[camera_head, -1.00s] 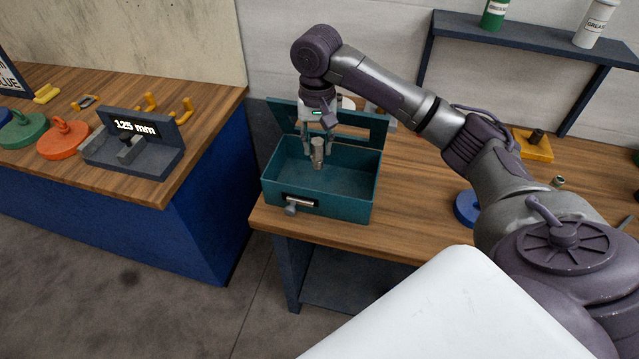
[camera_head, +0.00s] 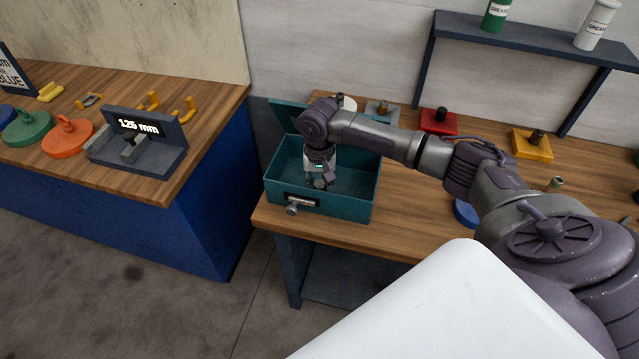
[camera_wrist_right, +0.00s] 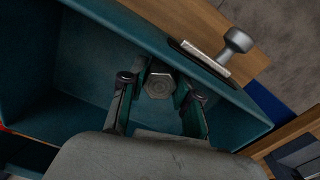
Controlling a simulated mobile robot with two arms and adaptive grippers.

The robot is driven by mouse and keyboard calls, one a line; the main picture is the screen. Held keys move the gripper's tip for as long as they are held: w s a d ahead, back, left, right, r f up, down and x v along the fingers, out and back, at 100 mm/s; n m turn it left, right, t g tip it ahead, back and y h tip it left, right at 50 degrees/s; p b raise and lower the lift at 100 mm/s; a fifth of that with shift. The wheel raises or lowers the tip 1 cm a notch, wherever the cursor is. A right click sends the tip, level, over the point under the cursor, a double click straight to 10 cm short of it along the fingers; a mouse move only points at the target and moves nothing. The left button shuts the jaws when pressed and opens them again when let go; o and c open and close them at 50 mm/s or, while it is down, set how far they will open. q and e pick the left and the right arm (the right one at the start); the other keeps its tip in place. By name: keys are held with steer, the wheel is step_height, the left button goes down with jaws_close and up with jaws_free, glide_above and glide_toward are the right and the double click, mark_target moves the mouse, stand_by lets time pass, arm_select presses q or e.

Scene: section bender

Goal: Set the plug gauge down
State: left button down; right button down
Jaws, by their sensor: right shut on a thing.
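The plug gauge (camera_wrist_right: 160,85) shows in the right wrist view as a grey hexagonal end between the two fingers of my right gripper (camera_wrist_right: 160,97). My right gripper is shut on it. In the head view my right gripper (camera_head: 320,183) is down inside the teal box (camera_head: 350,207), close to its front wall. The gauge is mostly hidden there by the wrist and fingers. Whether its lower end touches the box floor cannot be told. My left gripper is not in view.
The box's lid stands open at the back, and a handle (camera_head: 293,208) sticks out from its front. The wooden bench (camera_head: 415,215) holds a red block (camera_head: 438,121) and a yellow block (camera_head: 532,145). A 125 mm gauge stand (camera_head: 135,150) stands on the left bench.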

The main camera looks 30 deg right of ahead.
mark_target(319, 184)
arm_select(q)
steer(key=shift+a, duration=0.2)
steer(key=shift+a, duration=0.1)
arm_select(e)
steer(key=c, duration=0.8)
jaws_free()
steer(key=shift+f, duration=0.1)
steer(key=shift+c, duration=0.2)
arm_select(q)
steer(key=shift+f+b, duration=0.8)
steer(key=shift+b, duration=0.05)
arm_select(e)
step_height(319, 184, up, 12)
